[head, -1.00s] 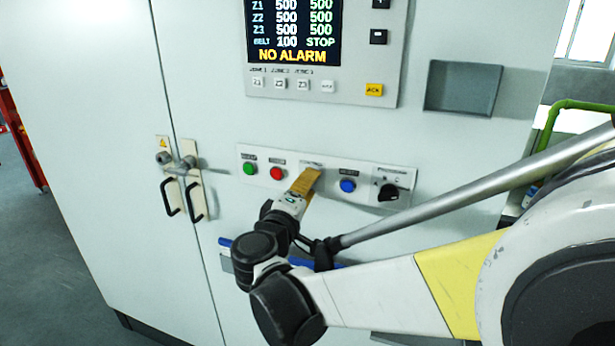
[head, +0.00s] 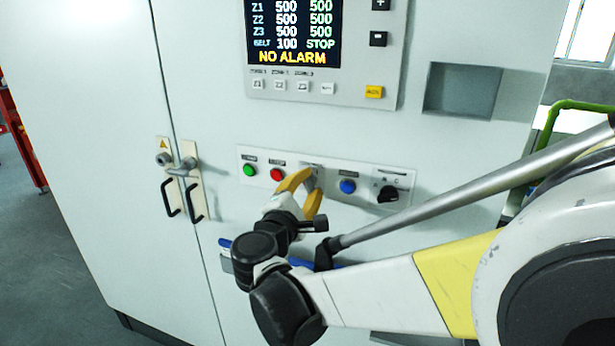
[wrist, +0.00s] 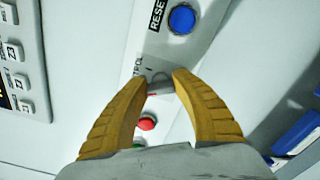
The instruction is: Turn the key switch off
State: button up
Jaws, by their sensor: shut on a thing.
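The key switch (wrist: 159,88) sits on the pale button strip (wrist: 181,62) of the cabinet, between the red button and the blue button. My gripper (wrist: 163,82) has its two yellow fingers closed on the small grey key, one fingertip on each side. In the head view my gripper (head: 315,180) is at the middle of the strip, with both fingers visible and bowed apart behind their tips. The fingers partly hide the switch and its label, so I cannot read which position the key points to.
The strip also holds a green button (head: 250,169), a red button (head: 277,174), a blue button (head: 347,186) and a black rotary selector (head: 388,193). Above is a display (head: 292,30) reading "NO ALARM". Door handles (head: 183,197) stand out at left.

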dwell(0.4)
jog(key=o, duration=1.2)
jog(key=v, duration=1.2)
